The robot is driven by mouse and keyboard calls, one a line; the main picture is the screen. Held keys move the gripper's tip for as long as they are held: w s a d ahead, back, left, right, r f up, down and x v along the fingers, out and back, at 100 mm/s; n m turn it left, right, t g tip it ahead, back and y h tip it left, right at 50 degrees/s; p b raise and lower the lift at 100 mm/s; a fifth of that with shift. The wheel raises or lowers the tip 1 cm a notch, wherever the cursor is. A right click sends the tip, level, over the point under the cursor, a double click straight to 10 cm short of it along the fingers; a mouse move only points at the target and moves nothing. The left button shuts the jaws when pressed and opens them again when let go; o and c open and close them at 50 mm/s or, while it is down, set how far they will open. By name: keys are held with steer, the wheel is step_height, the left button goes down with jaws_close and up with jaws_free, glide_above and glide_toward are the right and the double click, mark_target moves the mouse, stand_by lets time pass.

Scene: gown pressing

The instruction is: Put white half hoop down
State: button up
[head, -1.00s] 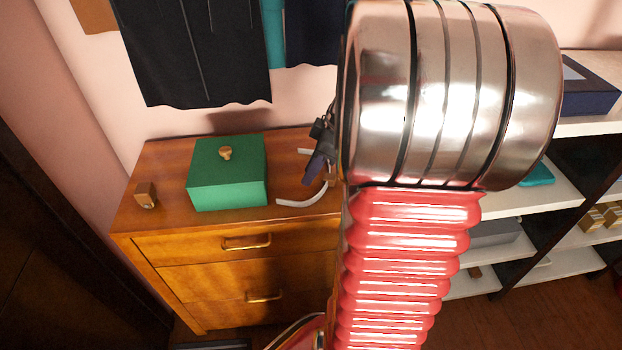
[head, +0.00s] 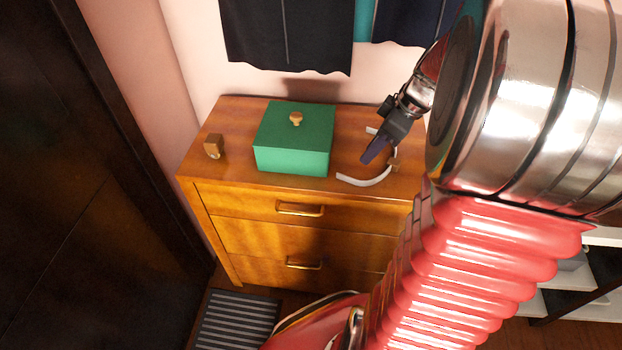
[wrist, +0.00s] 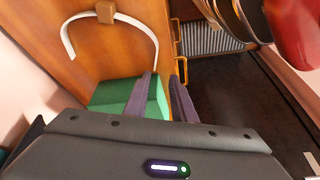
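The white half hoop (head: 366,182) lies on the right part of the wooden dresser top, beside the green box (head: 293,155). A small wooden block (head: 395,166) sits at the middle of its curve; the wrist view shows the hoop (wrist: 67,36) and block (wrist: 105,11) at upper left. My gripper (head: 370,154) is over the hoop's inner side in the head view. In the wrist view its two dark purple fingers (wrist: 163,88) stand apart, with the green box behind the gap and nothing held. The hoop is apart from the fingers there.
A small wooden block (head: 213,146) stands at the dresser's left end. Dark garments (head: 285,35) hang on the wall behind. White shelves (head: 545,305) are at the right, a dark door at the left. A grey striped mat (head: 237,320) lies on the floor.

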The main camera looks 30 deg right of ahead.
steer(key=s+a+r+m+h, duration=0.1)
steer(key=s+a+r+m, duration=0.1)
steer(key=a, duration=0.6)
steer(key=s+a+r+m+t, duration=0.1)
steer(key=s+a+r+m, duration=0.1)
steer(key=a, duration=0.5)
steer(key=s+a+r+m+t+h, duration=0.1)
steer(key=s+a+r+m, duration=0.1)
steer(key=a, duration=0.6)
steer(key=shift+s+a+r+m+h, duration=0.3)
steer(key=shift+s+r+m, duration=0.15)
steer(key=shift+r, duration=0.4)
